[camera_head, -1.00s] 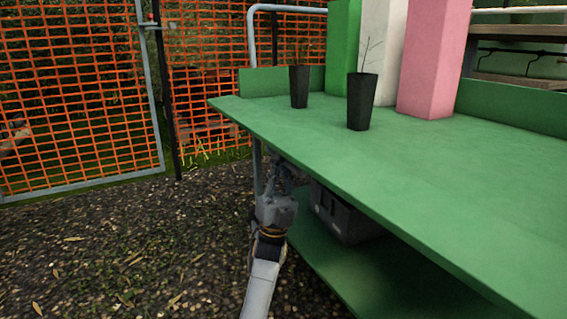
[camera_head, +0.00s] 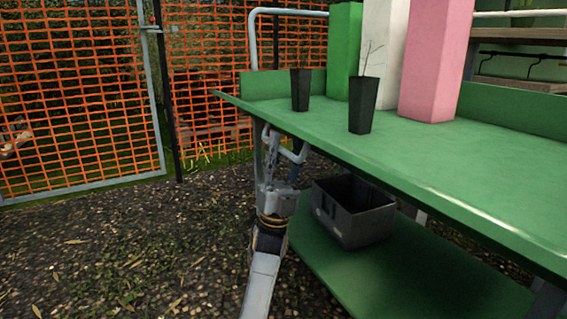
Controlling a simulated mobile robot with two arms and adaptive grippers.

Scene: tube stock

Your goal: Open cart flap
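The green cart flap (camera_head: 370,160) runs along the near side of the green cart's top. It stands close to level with the top, and its thin front edge shows. I cannot tell exactly where flap and top meet. My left gripper (camera_head: 284,143) is under the flap's front edge near its left end, pointing up. Its fingers look spread apart with nothing between them. The edge of the flap is just above the fingertips; contact is hard to make out. My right gripper is not in view.
Two dark pots (camera_head: 300,90) (camera_head: 362,105) with thin stems stand on the top, before green, white and pink (camera_head: 432,65) blocks. A dark crate (camera_head: 352,222) sits on the lower green shelf (camera_head: 400,275). An orange mesh fence (camera_head: 75,100) stands at left; the gravel before it is clear.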

